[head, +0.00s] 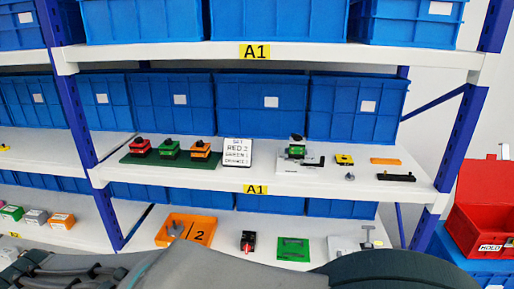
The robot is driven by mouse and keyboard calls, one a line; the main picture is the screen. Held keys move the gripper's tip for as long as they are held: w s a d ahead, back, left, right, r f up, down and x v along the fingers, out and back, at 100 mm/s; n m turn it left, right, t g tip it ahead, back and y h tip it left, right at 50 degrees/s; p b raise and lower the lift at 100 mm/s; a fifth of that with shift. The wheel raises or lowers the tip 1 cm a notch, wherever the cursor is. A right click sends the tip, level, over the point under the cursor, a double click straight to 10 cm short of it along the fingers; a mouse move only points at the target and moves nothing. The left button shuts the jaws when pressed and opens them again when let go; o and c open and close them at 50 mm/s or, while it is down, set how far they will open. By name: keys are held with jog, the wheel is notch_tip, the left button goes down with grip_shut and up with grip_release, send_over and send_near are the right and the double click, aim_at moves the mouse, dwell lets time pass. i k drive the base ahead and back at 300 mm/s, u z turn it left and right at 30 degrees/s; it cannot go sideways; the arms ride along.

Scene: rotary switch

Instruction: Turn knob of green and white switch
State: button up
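A green switch with a black knob (297,147) stands on a white plate (288,166) at the right of the middle shelf. It is the closest match to a green and white switch; its knob angle is too small to tell. Another green switch with a dark knob (169,149) sits between a red one (140,147) and an orange one (201,149) on a dark green board (133,160). Grey and black parts of my own body cross the bottom of the head view, well in front of the shelf. My gripper is not in view.
A sign (237,152) stands left of the white plate. Yellow (345,159), orange (385,161) and black (396,177) pieces lie right of it. Blue bins (262,105) line the shelf back. Blue uprights (461,135) frame the bay. Red boxes (483,215) stand at right.

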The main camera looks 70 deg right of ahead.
aim_at(297, 137)
jog(key=z, duration=2.8)
